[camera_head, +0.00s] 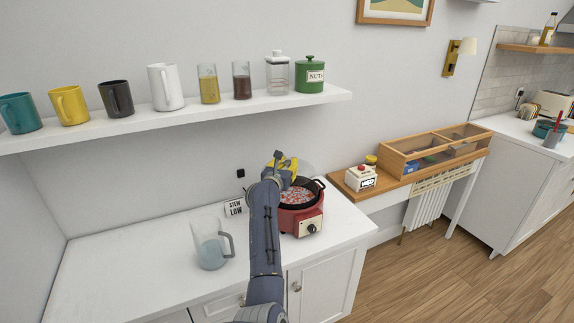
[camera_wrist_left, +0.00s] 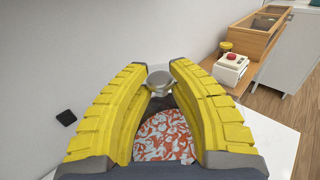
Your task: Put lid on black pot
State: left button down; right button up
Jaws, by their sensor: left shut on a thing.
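The black pot (camera_head: 318,191) sits in a red cooker base (camera_head: 302,224) on the white counter. It holds a red and white speckled filling, which also shows in the left wrist view (camera_wrist_left: 165,138). My left gripper (camera_head: 285,167) is above the pot's back left side. In the left wrist view, the yellow fingers (camera_wrist_left: 159,68) are shut on a round silvery knob (camera_wrist_left: 158,84), apparently the lid's. A faint, see-through lid (camera_head: 306,170) seems to hang tilted at the gripper, above the pot. Its full outline is hard to make out. My right gripper is not in view.
A glass pitcher (camera_head: 211,247) and a "STEW LOW" sign (camera_head: 235,209) stand left of the cooker. A shelf (camera_head: 190,118) with mugs and jars runs above. A side table with a wooden case (camera_head: 400,166) is at right. The counter's left part is clear.

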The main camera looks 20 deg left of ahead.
pick_arm(q)
jog(key=shift+w+d+f, duration=0.1)
jog(key=shift+w+d, duration=0.1)
jog(key=shift+d, duration=0.25)
jog(key=shift+w+d+f, duration=0.1)
jog(key=shift+w+d, duration=0.05)
jog(key=shift+d, duration=0.25)
jog(key=shift+f, duration=2.65)
jog(key=shift+s+f, duration=0.1)
jog(key=shift+f, duration=0.7)
dwell(0.6)
jog(key=c, duration=0.6)
grip_release()
jog(key=shift+r, duration=2.45)
